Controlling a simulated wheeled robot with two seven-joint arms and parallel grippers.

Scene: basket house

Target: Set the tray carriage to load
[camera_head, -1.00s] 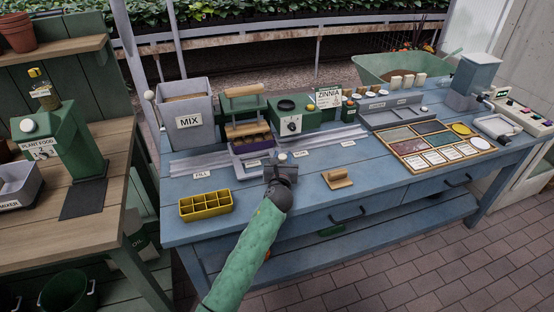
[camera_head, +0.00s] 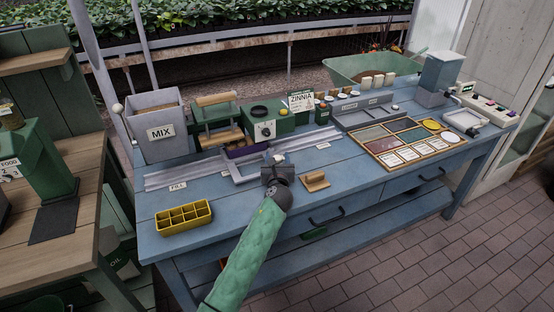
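The tray carriage (camera_head: 238,174) is a light grey frame on the grey rail (camera_head: 174,178) that runs along the bench. A dark purple tray (camera_head: 247,149) shows at its back. The carriage stands right of the green press with the wooden handle (camera_head: 215,101), between the second label (camera_head: 224,173) and the rightmost label (camera_head: 323,145). My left gripper (camera_head: 278,172) is at the front right of the carriage, by a small pale knob (camera_head: 280,157). The gripper's dark body hides its fingers, so I cannot tell its grip. My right gripper is out of view.
The yellow cell tray (camera_head: 184,216) lies at the front left and a wooden block (camera_head: 315,182) lies right of my gripper. The MIX bin (camera_head: 160,122), green dial box (camera_head: 266,120) and card board (camera_head: 412,144) stand around. The bench's front right is clear.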

